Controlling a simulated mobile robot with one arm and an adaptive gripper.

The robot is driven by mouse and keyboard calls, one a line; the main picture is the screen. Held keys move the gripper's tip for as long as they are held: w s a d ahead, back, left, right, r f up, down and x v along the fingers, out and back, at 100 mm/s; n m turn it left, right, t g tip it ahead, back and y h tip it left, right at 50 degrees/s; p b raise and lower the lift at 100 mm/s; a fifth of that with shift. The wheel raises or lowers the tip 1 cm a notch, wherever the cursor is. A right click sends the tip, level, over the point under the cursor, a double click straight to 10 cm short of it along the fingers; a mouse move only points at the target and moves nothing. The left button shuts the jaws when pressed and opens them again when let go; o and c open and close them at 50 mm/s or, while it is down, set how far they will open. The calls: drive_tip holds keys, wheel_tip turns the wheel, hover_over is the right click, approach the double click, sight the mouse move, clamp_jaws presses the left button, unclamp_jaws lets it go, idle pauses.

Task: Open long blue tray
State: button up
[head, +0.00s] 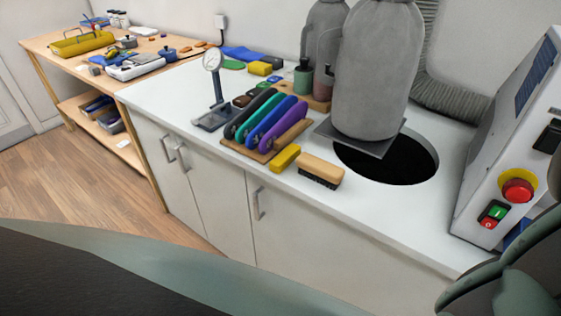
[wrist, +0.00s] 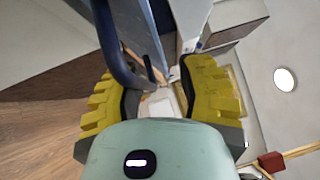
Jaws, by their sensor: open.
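In the wrist view my gripper (wrist: 155,85) is open, its two yellow ribbed fingers spread apart. A dark blue bent bar (wrist: 112,50), shaped like a handle, runs down from the top edge into the gap between the fingers. A blue-grey panel (wrist: 136,25) lies right behind the bar. They look like the handle and front of the long blue tray, but the view is too close to be sure. I cannot tell whether a finger touches the bar. The head view shows neither my gripper nor clearly this tray.
In the head view, a white counter (head: 300,210) carries colored holders (head: 265,120), a brush (head: 320,172), a grey cylinder (head: 375,70) by a dark round opening (head: 385,165), and a machine with a red button (head: 517,190). A wooden table (head: 45,45) stands left; wood floor (head: 70,185) is open.

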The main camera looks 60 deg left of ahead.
drive_tip(key=o, duration=0.6)
drive_tip(key=r, duration=0.7)
drive_tip(key=shift+s+a+r, duration=0.1)
drive_tip(key=shift+s+r, duration=0.1)
drive_tip(key=shift+c, duration=0.2)
drive_tip(key=shift+w+r, duration=0.3)
drive_tip(key=shift+r, duration=0.6)
drive_tip(key=c, duration=0.6)
drive_tip(key=shift+o, duration=0.2)
drive_tip(key=shift+s, duration=0.1)
drive_tip(key=shift+f, duration=0.2)
